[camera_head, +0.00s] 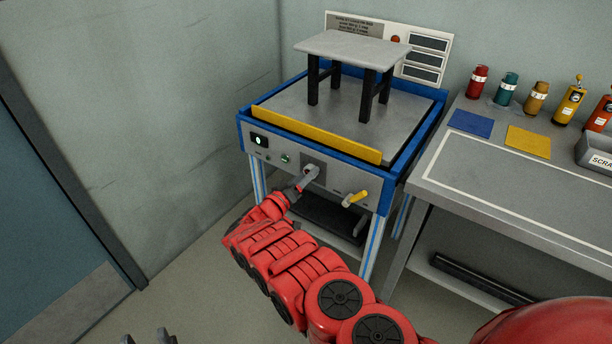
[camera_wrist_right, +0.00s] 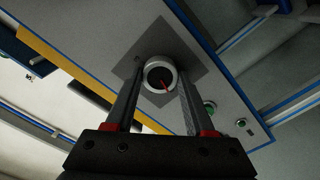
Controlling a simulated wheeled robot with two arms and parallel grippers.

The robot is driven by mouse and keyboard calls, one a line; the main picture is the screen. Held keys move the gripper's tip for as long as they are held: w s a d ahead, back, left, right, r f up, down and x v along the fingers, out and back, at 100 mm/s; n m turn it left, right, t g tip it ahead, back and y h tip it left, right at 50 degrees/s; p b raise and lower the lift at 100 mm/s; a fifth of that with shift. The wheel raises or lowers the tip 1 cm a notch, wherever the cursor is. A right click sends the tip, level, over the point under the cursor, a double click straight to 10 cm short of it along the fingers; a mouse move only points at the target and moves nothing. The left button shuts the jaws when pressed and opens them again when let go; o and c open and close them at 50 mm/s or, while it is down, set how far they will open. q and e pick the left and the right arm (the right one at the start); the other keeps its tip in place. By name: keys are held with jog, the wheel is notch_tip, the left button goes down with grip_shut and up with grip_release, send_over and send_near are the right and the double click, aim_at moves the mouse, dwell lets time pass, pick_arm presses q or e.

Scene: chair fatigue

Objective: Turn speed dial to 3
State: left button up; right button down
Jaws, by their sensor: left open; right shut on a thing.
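The speed dial (camera_wrist_right: 160,76) is a round knob with a light rim, a dark face and a red pointer, set on a dark square plate on the machine's front panel. Its pointer aims down and slightly right in the right wrist view; no numbers are legible. My right gripper (camera_head: 310,174) is at the dial, its fingers on either side of it, shut on it; it also shows in the right wrist view (camera_wrist_right: 159,84). In the head view the gripper partly hides the dial. My left gripper (camera_head: 149,338) is open and empty at the bottom left edge, far from the machine.
The blue-framed test machine (camera_head: 243,128) carries a small grey-topped stool (camera_head: 352,47) behind a yellow bar (camera_head: 315,135). A yellow-handled lever (camera_head: 356,197) is right of the dial; a green button (camera_head: 285,158) is left. A grey bench (camera_head: 520,190) with several bottles stands right.

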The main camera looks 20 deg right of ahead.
jog(key=shift+s+f+m+b, duration=0.1)
jog(key=shift+m+b, duration=2.75)
jog(key=shift+m, duration=4.6)
jog(key=shift+f+m+b, duration=0.1)
jog(key=shift+m+b, duration=2.7)
jog(key=shift+m, duration=4.65)
